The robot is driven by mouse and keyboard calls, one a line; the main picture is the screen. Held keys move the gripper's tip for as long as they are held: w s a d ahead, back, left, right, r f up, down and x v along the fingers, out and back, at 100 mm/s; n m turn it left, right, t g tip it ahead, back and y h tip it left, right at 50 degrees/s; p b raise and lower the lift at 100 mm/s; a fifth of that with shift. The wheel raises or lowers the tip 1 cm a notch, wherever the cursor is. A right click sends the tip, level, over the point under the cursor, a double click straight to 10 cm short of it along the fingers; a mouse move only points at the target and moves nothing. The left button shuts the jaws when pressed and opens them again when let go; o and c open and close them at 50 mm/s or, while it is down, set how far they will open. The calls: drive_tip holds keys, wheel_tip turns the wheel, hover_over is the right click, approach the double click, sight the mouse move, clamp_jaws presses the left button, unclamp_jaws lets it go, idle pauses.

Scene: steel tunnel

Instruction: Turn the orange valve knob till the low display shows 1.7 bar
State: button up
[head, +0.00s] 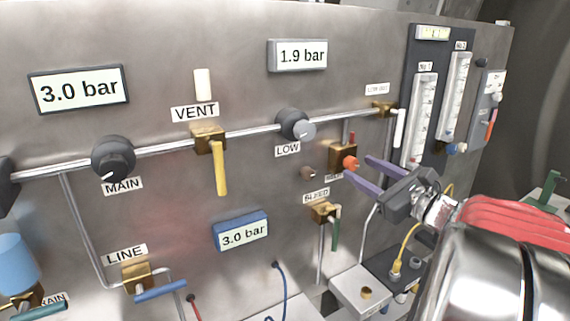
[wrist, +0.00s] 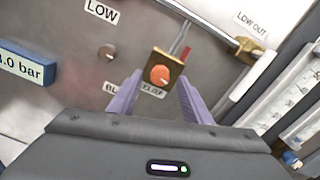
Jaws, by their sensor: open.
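The orange valve knob (head: 350,163) sits on a brass block on the steel panel, right of and below the LOW regulator knob (head: 293,124). In the wrist view the orange knob (wrist: 159,75) faces me, ahead of and between my fingertips. My gripper (head: 372,177) is open, its two purple fingers pointing at the knob; in the wrist view my gripper (wrist: 160,90) has one finger on each side, and I cannot tell if either touches. The low display (head: 302,55) reads 1.9 bar. The label under the knob is partly hidden.
The BLEED valve (head: 324,212) with a green handle is just below left of my gripper. The yellow VENT lever (head: 220,167) hangs further left. Flow tubes (head: 424,115) stand to the right. A blue-framed display (head: 241,231) reads 3.0 bar.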

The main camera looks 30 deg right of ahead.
sight(351, 163)
drive_tip(key=shift+w, duration=1.35)
drive_tip(key=shift+c, duration=0.6)
drive_tip(key=c, duration=0.9)
